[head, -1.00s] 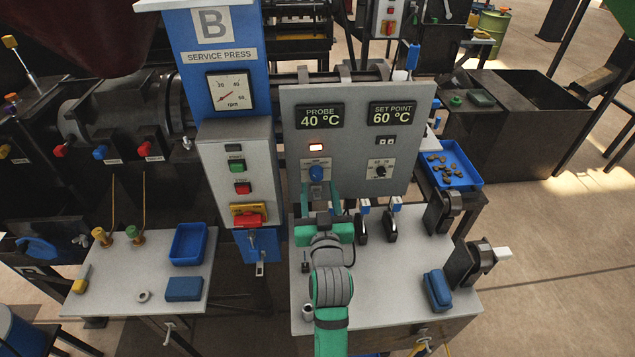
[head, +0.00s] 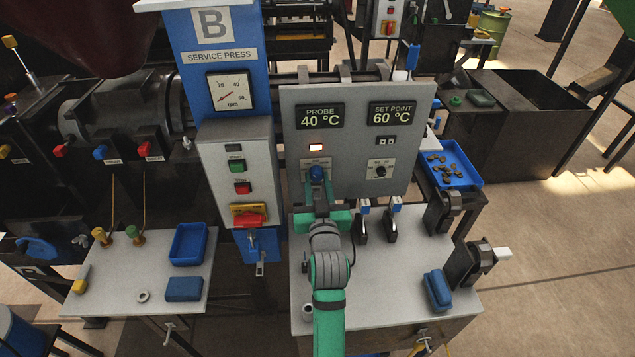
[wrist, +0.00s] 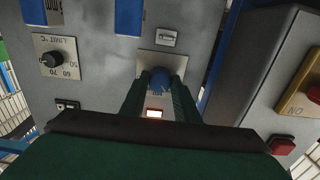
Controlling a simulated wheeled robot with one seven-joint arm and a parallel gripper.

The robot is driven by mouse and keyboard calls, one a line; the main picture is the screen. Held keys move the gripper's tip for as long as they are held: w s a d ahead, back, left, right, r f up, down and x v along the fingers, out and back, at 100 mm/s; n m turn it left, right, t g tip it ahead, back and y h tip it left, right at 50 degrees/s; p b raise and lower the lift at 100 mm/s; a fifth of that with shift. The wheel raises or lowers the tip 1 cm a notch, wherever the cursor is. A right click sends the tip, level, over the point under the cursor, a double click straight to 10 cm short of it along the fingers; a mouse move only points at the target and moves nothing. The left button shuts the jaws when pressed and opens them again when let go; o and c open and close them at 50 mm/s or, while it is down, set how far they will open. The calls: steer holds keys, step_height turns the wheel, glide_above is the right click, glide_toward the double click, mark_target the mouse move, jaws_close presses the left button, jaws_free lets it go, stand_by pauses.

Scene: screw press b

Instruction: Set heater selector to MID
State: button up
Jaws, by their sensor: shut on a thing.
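The heater selector is a blue knob (head: 317,173) on a pale plate on the grey control panel (head: 350,150), under a lit orange-white indicator (head: 316,147). In the wrist view the knob (wrist: 159,80) sits between the two green fingers. My gripper (head: 317,187) reaches the panel from below and is shut on the knob. The fingers hide the knob's sides and much of the plate's lettering, so I cannot read the position the knob points to.
A black limit dial (head: 380,172) is to the right of the selector. Displays above read PROBE 40 °C and SET POINT 60 °C. Two blue-topped levers (head: 362,207) stand close to the right of my gripper.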

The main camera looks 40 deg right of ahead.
steer(key=m, duration=0.4)
steer(key=shift+a+m, duration=0.1)
steer(key=shift+m, duration=1.6)
steer(key=o, duration=1)
steer(key=shift+w, duration=0.1)
steer(key=shift+o, duration=0.2)
steer(key=shift+m, duration=0.3)
steer(key=shift+s, duration=0.25)
steer(key=v, duration=1)
steer(key=shift+s+a, duration=0.2)
steer(key=shift+s, duration=0.05)
